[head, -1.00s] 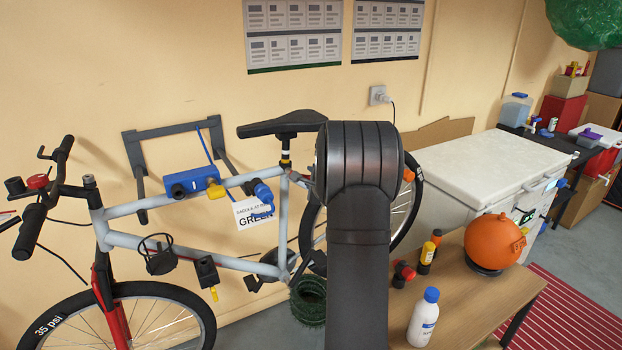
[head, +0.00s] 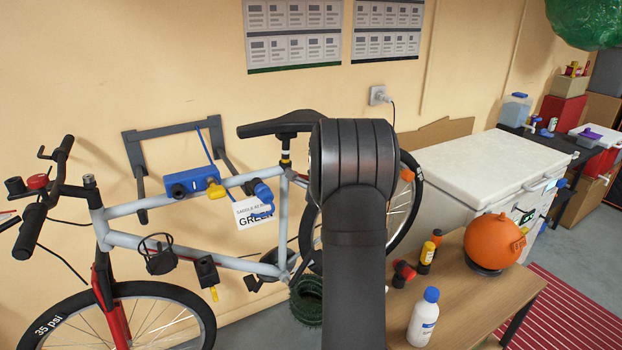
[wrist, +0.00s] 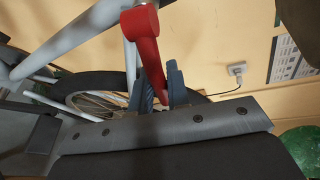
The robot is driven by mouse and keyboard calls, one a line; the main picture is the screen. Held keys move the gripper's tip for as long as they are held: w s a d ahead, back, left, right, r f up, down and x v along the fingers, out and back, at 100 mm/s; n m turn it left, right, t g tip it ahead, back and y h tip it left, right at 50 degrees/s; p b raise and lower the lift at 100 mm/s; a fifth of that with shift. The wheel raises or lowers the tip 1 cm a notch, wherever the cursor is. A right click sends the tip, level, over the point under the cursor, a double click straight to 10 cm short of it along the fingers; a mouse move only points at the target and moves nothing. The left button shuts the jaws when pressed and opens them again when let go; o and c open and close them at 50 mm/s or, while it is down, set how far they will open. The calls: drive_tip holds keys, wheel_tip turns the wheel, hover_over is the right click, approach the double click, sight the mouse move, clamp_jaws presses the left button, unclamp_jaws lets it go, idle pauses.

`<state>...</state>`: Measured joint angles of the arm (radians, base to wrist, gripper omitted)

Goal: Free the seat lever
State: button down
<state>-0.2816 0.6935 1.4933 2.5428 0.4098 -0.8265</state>
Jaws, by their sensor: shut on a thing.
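The red seat lever (wrist: 147,45) shows in the wrist view, with its thick rounded end at the top beside the pale frame tube (wrist: 80,37). Its long arm runs down between the two blue-grey fingers of my gripper (wrist: 158,88), which are shut on it. In the head view my own arm hides the gripper and the lever. A card (head: 254,211) hanging on the frame reads "GREEN" below a line about the saddle.
A blue box (head: 192,181) and blue and yellow clamps sit along the top tube. A wooden table (head: 466,300) at right holds a white bottle (head: 423,318), small bottles and an orange ball-like object (head: 494,242). A white chest (head: 490,168) stands behind it.

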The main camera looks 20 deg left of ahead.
drive_tip(key=shift+d+h, duration=0.1)
drive_tip(key=shift+h, duration=0.2)
drive_tip(key=c, duration=1.4)
unclamp_jaws()
drive_tip(key=shift+s, duration=0.1)
drive_tip(key=shift+c, duration=0.2)
drive_tip(key=v, duration=1.7)
drive_tip(key=shift+s, duration=0.2)
drive_tip(key=shift+d, duration=0.1)
